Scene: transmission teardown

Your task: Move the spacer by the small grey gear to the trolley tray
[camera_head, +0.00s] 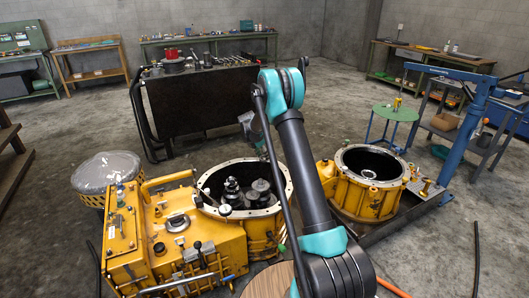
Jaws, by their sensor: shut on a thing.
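My gripper (249,126) shows only as a small grey shape left of my raised arm, in front of the trolley's dark side. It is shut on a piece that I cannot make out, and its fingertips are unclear. The trolley (190,108) stands behind the yellow housings, with a tray top (190,70) carrying tools and a red pot. The round opening of the left yellow housing (268,232) holds dark and grey gears and shafts (233,190). I cannot pick out the small grey gear or a spacer for sure.
A second yellow housing (352,196) stands right of my arm, near a blue hoist (468,130). A green round table (397,114) stands behind it. A wrapped round part (105,171) lies at left. Workbenches line the walls. Open floor lies left of the trolley.

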